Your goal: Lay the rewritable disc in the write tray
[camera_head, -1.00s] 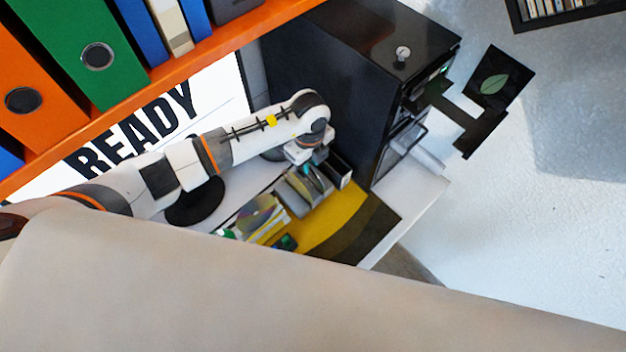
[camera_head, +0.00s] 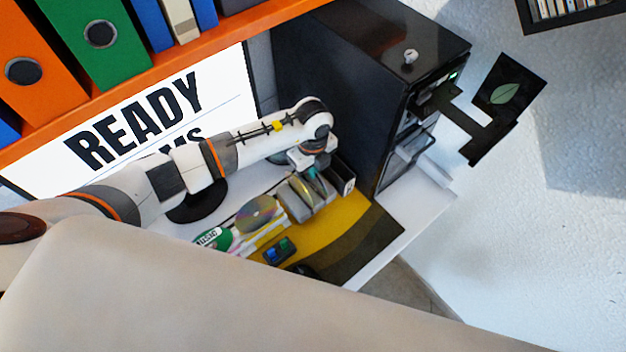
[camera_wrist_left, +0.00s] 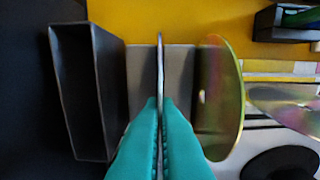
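My left gripper (camera_head: 314,180) reaches down over a grey disc rack (camera_head: 297,198) on the desk. In the left wrist view its teal fingers (camera_wrist_left: 160,130) are closed on a thin disc (camera_wrist_left: 160,72) seen edge-on, upright between the rack's grey walls. Its label is hidden, so I cannot tell its kind. A gold-tinted disc (camera_wrist_left: 222,95) stands just right of it. Another shiny disc (camera_head: 258,213) lies to the left of the rack. The black computer tower (camera_head: 345,85) has dark trays (camera_head: 408,155) at its front; which is the write tray is unclear. My right gripper is out of view.
A dark open box (camera_wrist_left: 85,90) stands beside the rack. A black panel with a green leaf (camera_head: 505,93) juts out from the tower's front. Folders (camera_head: 95,55) fill the orange shelf above the screen (camera_head: 150,115). A yellow mat (camera_head: 335,225) has free room in front.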

